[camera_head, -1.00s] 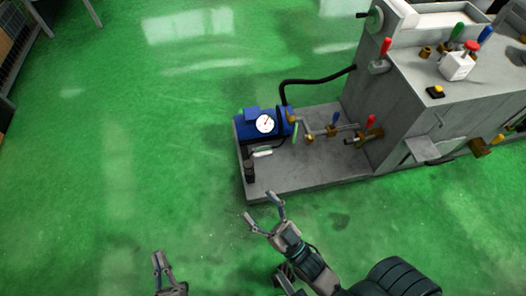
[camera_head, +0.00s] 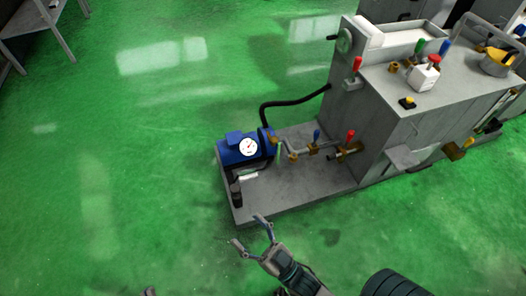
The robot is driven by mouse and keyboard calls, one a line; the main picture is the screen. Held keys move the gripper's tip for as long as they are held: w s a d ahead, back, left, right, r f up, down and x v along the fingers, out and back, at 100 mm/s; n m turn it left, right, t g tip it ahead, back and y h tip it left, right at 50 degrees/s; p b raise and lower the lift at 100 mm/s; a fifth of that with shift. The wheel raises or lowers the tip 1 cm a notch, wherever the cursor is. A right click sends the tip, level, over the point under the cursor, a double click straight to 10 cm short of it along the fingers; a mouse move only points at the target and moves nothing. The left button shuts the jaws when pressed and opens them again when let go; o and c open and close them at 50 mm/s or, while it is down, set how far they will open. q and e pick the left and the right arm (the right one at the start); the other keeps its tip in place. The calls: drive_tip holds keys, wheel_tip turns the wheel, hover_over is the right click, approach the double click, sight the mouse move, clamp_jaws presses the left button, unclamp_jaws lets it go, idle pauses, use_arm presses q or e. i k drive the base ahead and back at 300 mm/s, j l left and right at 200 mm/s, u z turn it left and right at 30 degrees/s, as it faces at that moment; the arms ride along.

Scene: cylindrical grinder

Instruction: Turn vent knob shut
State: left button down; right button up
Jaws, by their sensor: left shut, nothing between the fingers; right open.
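A blue pump (camera_head: 233,152) with a round white gauge (camera_head: 248,147) stands on the grey base plate of the grinder. Beside it runs a pipe with a green handle (camera_head: 279,152), a blue-handled valve (camera_head: 316,136) and a red-handled valve (camera_head: 350,137) with brass bodies. I cannot tell which of these small fittings is the vent knob. My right gripper (camera_head: 249,231) is open and empty, near the plate's front left corner and apart from the valves. Only a tip of my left gripper (camera_head: 150,292) shows at the bottom edge, shut and touching nothing.
The grey grinder body (camera_head: 400,120) rises to the right, with red, green and blue levers on top. A black hose (camera_head: 290,103) arches from pump to body. A dark cylinder (camera_head: 235,193) stands on the plate's left edge.

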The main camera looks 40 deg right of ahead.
sight(274, 140)
drive_tip(key=z, duration=1.75)
drive_tip(key=i+j+z, duration=0.9)
drive_tip(key=j, duration=0.3)
